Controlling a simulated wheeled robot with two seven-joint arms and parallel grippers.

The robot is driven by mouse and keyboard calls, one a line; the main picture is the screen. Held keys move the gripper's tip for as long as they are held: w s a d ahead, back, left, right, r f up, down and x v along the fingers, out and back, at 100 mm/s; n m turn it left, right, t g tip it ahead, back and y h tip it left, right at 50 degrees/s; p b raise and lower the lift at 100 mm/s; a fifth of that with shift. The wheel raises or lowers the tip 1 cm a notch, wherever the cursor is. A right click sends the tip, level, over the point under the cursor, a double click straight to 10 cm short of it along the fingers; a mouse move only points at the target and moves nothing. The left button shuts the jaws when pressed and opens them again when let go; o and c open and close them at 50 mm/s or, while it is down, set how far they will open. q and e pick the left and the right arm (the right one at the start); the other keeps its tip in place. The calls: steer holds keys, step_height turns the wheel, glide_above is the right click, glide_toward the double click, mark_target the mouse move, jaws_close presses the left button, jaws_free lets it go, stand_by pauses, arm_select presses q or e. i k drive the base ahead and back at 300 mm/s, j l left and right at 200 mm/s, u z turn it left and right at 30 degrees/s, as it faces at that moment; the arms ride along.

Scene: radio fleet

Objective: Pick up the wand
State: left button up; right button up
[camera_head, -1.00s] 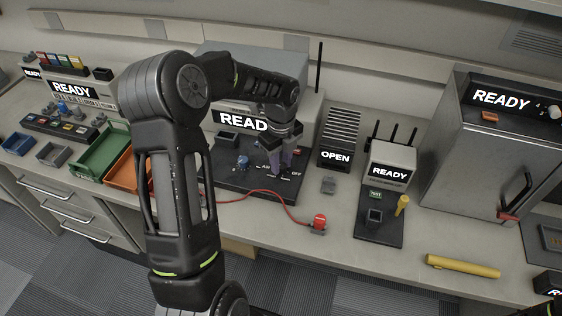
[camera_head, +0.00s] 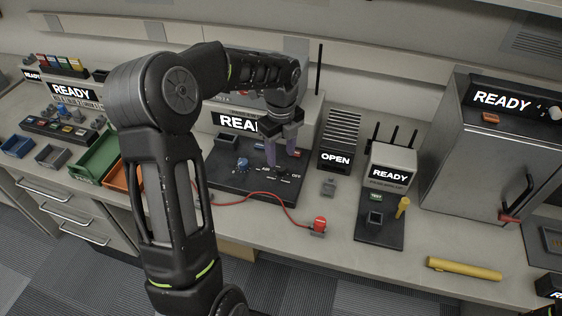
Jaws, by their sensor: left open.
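My left gripper (camera_head: 281,155) hangs fingers-down over the dark base plate (camera_head: 228,181) of the middle READY station. Its two purple-tinted fingers are apart, with nothing visible between them. No thing is labelled as a wand. A yellow rod (camera_head: 463,269) lies on the bench at the lower right, well apart from the gripper. A smaller yellow stick (camera_head: 403,207) stands tilted on the tester's dark pad. A red piece (camera_head: 319,225) on a red cable (camera_head: 258,192) rests near the bench front. I cannot tell for certain which is the wand. My right gripper is not visible.
A blue knob (camera_head: 242,163) sits on the base plate left of the gripper. The OPEN rack (camera_head: 335,158) and the tester (camera_head: 390,176) stand to the right, with a metal cabinet (camera_head: 475,150) beyond. Green (camera_head: 95,157) and orange trays stand left.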

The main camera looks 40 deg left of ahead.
mark_target(439, 265)
steer(key=k, duration=1)
